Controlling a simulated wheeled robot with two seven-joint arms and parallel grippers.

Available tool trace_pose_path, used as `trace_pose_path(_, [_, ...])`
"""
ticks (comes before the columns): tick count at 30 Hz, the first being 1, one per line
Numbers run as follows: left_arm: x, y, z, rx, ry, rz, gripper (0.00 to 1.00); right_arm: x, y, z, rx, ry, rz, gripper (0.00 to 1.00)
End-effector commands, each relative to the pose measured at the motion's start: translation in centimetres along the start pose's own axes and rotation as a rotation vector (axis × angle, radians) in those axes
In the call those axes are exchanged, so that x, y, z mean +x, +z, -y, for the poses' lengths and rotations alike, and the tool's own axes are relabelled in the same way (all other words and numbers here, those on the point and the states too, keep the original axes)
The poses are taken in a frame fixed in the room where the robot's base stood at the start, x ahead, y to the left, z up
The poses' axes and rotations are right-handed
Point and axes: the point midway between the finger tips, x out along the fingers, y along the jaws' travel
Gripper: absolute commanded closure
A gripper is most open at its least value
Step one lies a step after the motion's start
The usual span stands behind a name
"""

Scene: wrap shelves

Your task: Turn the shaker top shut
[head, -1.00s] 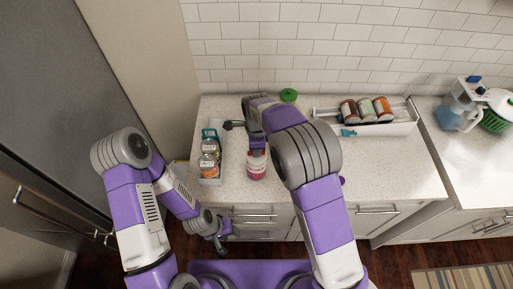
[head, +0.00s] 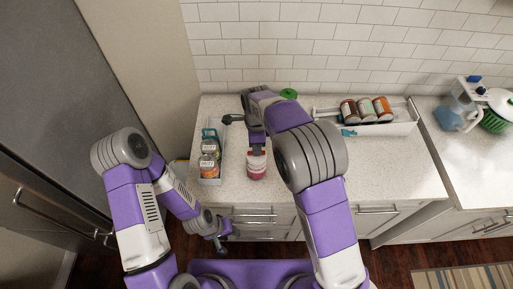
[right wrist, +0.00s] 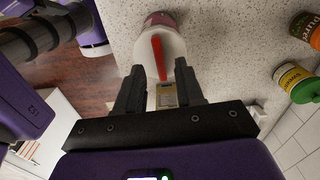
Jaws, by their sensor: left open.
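The shaker (head: 256,170) stands upright near the counter's front edge, with a pink-red body and a pale top. In the right wrist view the shaker (right wrist: 174,50) shows a white upper part with a red strip and a pink far end. My right gripper (head: 257,147) points down over its top, and in the wrist view its fingers (right wrist: 159,88) lie on both sides of the near end of the white part. Whether they press on it I cannot tell. My left gripper (head: 221,241) is open and empty, low in front of the cabinets.
A tray (head: 210,181) with jars stands left of the shaker. A white rack (head: 397,130) with several cans is at the back right. A green-topped container (head: 289,94) stands behind my right arm. The counter (head: 390,162) is clear to the right.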

Motion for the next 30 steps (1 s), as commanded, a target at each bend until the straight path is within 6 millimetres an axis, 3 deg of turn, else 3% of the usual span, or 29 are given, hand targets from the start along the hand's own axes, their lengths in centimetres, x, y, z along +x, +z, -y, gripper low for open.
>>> trace_pose_path(3, [0.0, 0.0, 0.0, 0.000, 0.000, 0.000, 0.57, -2.2, 0.0, 0.1, 0.000, -0.004, 0.001, 0.63])
trace_pose_path(9, [0.0, 0.0, 0.0, 0.000, 0.000, 0.000, 0.57, -4.5, 0.0, 0.0, 0.001, -0.001, 0.001, 0.63])
trace_pose_path(30, [0.0, 0.0, 0.0, 0.000, 0.000, 0.000, 0.57, -4.9, 0.0, 0.0, 0.001, 0.001, 0.000, 0.63])
